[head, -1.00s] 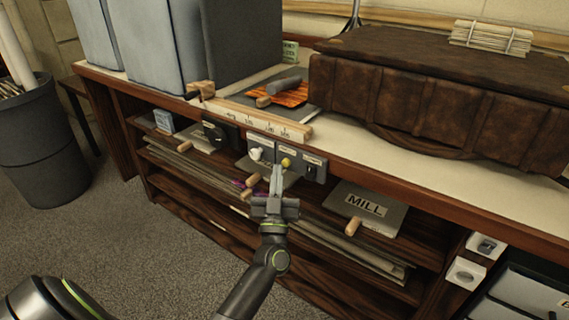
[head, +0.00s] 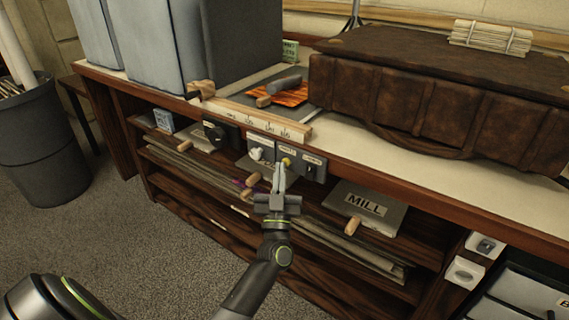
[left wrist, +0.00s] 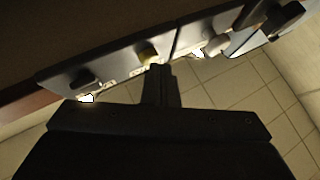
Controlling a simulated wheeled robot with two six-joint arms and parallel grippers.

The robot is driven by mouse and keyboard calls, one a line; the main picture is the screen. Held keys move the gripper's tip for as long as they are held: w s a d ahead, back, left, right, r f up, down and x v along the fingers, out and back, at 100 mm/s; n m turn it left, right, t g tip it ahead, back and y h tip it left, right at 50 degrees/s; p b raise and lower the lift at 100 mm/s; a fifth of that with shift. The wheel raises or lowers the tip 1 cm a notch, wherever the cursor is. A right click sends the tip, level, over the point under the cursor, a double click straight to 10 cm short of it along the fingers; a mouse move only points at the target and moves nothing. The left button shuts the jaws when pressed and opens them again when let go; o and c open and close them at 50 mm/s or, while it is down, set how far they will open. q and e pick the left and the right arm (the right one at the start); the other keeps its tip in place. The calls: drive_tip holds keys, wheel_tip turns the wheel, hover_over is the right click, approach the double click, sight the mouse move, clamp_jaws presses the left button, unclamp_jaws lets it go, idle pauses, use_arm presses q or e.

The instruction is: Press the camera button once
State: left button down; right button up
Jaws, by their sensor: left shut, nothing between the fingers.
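A yellow button (head: 287,162) sits on a grey control panel (head: 313,170) under the front edge of the counter. The labels above the panel's controls are too small to read, so I cannot tell which names the camera. My left gripper (head: 281,166) is shut and empty, its fingertips close to the yellow button. In the left wrist view, the shut fingertips (left wrist: 158,68) stand just beside the yellow button (left wrist: 149,54). I cannot tell whether they touch it. My right gripper is not in view.
A white knob (head: 256,153) is left of the yellow button, and a dark switch (head: 309,172) is right of it. A wooden rail (head: 262,122) lies on the counter above. A plate marked MILL (head: 366,206) with a wooden handle is on the shelf below right.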

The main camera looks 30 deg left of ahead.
use_arm(q)
drive_tip(key=shift+w, duration=0.25)
drive_tip(key=shift+s, duration=0.1)
idle(0.4)
drive_tip(key=shift+s+p, duration=0.55)
drive_tip(key=shift+s, duration=0.3)
drive_tip(key=s, duration=0.1)
drive_tip(key=s+p, duration=0.1)
drive_tip(key=s, duration=0.1)
drive_tip(key=s+p, duration=0.1)
drive_tip(key=s, duration=0.1)
drive_tip(key=shift+a, duration=0.25)
idle(0.5)
